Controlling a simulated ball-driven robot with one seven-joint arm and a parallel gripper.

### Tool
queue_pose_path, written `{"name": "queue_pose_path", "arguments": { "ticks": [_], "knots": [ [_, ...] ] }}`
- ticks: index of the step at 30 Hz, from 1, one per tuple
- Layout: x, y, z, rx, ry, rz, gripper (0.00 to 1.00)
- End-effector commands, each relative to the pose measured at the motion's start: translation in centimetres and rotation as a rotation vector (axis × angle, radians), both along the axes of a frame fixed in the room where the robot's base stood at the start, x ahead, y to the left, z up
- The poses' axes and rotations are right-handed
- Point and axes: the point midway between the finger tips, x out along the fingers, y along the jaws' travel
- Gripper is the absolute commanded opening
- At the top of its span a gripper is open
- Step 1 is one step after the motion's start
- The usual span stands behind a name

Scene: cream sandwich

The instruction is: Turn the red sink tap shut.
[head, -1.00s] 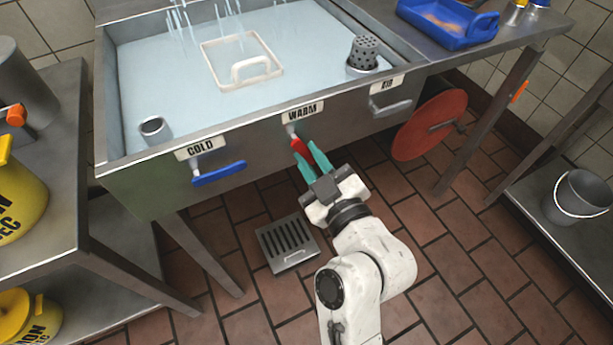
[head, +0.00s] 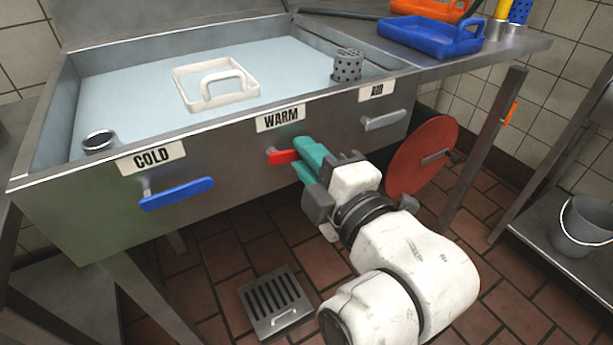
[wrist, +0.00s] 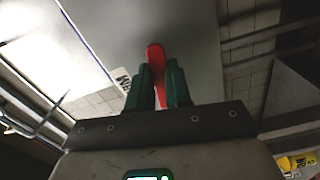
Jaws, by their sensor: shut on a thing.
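The red tap lever (head: 284,156) is on the front of the metal sink (head: 225,142), below the WARM label (head: 281,117). It points right, roughly level, like the blue lever under COLD. My gripper (head: 308,160) has teal fingers shut on the lever's outer end, which they partly hide. In the wrist view the red lever (wrist: 156,62) runs between the two teal fingers (wrist: 158,88), its rounded tip showing past them. No falling water shows over the sink.
A blue lever (head: 177,194) is left and a grey lever (head: 384,121) right on the same front. A red disc (head: 422,155) hangs close right of my gripper. A floor drain (head: 275,302) lies below. A blue tray (head: 432,36) stands on the side counter.

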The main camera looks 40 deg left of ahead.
Motion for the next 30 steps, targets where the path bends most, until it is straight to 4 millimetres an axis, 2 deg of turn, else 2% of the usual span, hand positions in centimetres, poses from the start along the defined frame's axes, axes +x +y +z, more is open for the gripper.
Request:
{"name": "queue_pose_path", "arguments": {
  "ticks": [12, 28, 29, 30],
  "knots": [
    [0.03, 0.0, 0.46, -0.07, -0.161, 0.0, 0.0],
    [-0.04, 0.07, 0.6, -0.08, -0.18, 0.003, 0.0],
    [-0.04, 0.07, 0.6, -0.08, -0.18, 0.003, 0.21],
    [-0.04, 0.07, 0.6, -0.079, -0.181, 0.003, 0.25]
  ]
}}
